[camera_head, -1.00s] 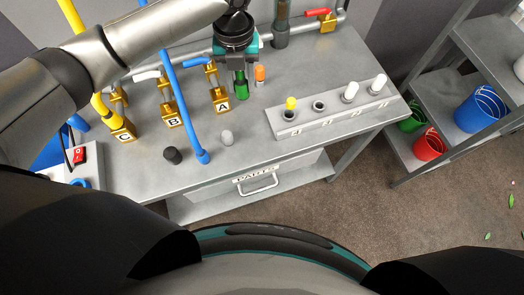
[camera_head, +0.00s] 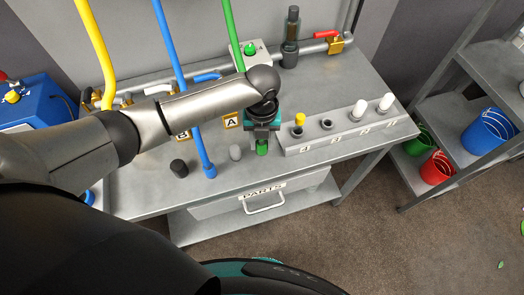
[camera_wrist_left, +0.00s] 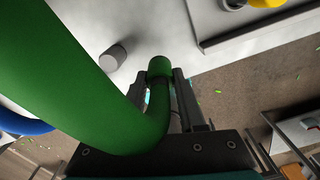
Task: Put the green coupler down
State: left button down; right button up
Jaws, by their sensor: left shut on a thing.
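My left gripper (camera_head: 262,138) is shut on the green coupler (camera_head: 262,149), which points down near the bench's front edge, left of the plug rack. In the wrist view the coupler (camera_wrist_left: 160,68) shows between the fingers (camera_wrist_left: 178,92), and the green hose (camera_wrist_left: 75,75) bends up from it across the left side. In the head view the hose (camera_head: 232,35) passes behind my arm. I cannot tell whether the coupler touches the bench top. My right gripper is not in view.
The rack (camera_head: 340,138) holds yellow and white plugs to the right. A light grey cap (camera_head: 236,152), the blue hose's end (camera_head: 209,170) and a dark cap (camera_head: 178,165) stand to the left. The bench (camera_head: 140,200) has free room at its front left.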

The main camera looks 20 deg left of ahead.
pick_arm(q)
jog(key=shift+f, duration=0.8)
jog(key=shift+f+b, duration=0.35)
jog(key=shift+f, duration=1.35)
jog(key=shift+f, duration=0.2)
jog(key=c, duration=0.5)
grip_release()
